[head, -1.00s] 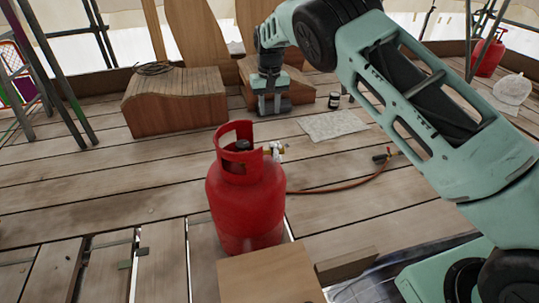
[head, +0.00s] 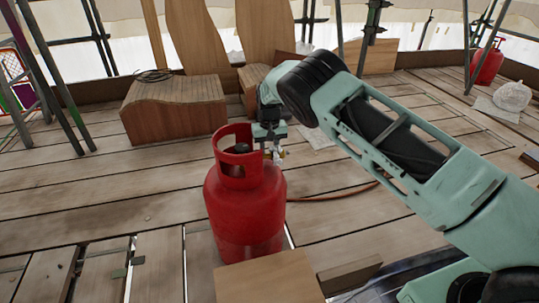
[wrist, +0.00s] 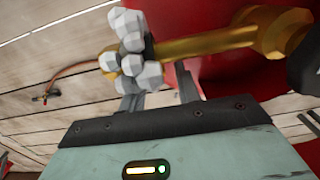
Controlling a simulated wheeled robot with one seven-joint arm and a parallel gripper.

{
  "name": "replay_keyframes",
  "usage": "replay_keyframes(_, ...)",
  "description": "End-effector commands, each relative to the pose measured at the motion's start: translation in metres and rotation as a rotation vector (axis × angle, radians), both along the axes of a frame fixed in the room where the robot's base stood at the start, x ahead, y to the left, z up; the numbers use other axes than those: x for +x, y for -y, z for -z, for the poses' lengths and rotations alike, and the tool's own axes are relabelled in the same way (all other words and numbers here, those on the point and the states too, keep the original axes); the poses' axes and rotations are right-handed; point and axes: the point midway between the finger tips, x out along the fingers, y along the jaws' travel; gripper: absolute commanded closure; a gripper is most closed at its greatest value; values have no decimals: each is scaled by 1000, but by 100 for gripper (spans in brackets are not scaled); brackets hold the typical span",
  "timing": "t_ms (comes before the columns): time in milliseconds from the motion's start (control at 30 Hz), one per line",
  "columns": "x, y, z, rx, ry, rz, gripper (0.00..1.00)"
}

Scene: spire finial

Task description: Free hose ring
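The red gas cylinder (head: 245,205) stands upright on the planks. A brass valve stem (wrist: 208,42) reaches out from it to the left in the wrist view. Pale grey, faceted lumps (wrist: 131,55) cluster around a dark ring at the stem's outer end, hiding most of that ring. An orange-brown hose (head: 335,194) lies on the planks.
A wooden block (head: 268,278) is in front of the cylinder. A curved wooden bench (head: 173,105) stands at the back left. Scaffold poles (head: 52,80) rise at the far left. Gaps show between the front-left planks. Another red cylinder (head: 488,65) stands far right.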

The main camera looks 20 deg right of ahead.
Motion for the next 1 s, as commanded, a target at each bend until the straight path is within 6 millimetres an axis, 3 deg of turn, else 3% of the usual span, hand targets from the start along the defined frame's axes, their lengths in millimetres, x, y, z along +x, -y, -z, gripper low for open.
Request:
replay_keyframes(400, 0, 0, 8, -1, 1, -1, 67)
replay_keyframes(500, 0, 0, 8, -1, 1, -1, 95)
replay_keyframes(533, 0, 0, 8, -1, 1, -1, 100)
replay_keyframes(1000, 0, 0, 2, 1, 65, 1, 100)
